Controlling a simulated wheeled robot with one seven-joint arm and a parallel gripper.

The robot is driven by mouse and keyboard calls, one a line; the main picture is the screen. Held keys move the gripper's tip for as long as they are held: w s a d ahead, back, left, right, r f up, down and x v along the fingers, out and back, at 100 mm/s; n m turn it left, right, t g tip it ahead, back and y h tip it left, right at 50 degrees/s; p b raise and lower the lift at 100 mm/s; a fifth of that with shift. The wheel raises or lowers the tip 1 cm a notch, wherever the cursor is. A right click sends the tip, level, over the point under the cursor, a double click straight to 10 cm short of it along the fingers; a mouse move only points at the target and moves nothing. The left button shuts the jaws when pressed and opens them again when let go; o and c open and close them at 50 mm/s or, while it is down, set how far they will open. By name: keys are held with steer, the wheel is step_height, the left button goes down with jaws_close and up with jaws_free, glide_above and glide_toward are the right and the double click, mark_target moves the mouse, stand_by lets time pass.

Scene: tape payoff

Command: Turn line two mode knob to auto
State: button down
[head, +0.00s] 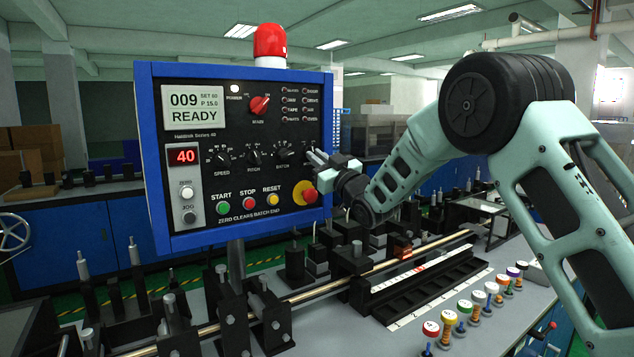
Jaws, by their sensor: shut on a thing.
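A blue-framed control panel (241,214) stands at centre left, its black face toward me. No label for line two mode or auto is readable on it. A row of black knobs shows: the speed knob (222,158), the pitch knob (254,157) and the batch knob (285,154). A red knob (260,105) sits above them. My gripper (314,157) is at the panel's right side, just right of the batch knob. Its jaws are shut on a small control, which the fingers mostly hide, so I cannot tell its setting.
A red emergency button (308,196) sits just below my gripper. A red beacon (270,42) tops the panel. Below is a bench with a long rod (312,291), black fixtures and several colour-capped spools (464,307). The display (193,108) reads READY.

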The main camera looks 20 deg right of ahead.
steer(key=shift+d+r+n+g+y+b, duration=0.1)
steer(key=shift+n+g+y+b, duration=0.3)
steer(key=shift+n+b, duration=0.7)
steer(key=shift+d+n+g+y+b, duration=0.1)
steer(key=shift+n+g+y+b, duration=0.2)
steer(key=shift+n+y+b, duration=0.7)
steer(key=shift+r+n+h, duration=0.1)
steer(key=shift+n+h, duration=0.3)
steer(key=shift+n, duration=0.1)
steer(key=c, duration=1.5)
jaws_free()
steer(key=shift+a, duration=0.1)
steer(key=b+v, duration=0.5)
steer(key=v, duration=1.2)
steer(key=shift+d, duration=0.25)
steer(key=shift+s, duration=0.1)
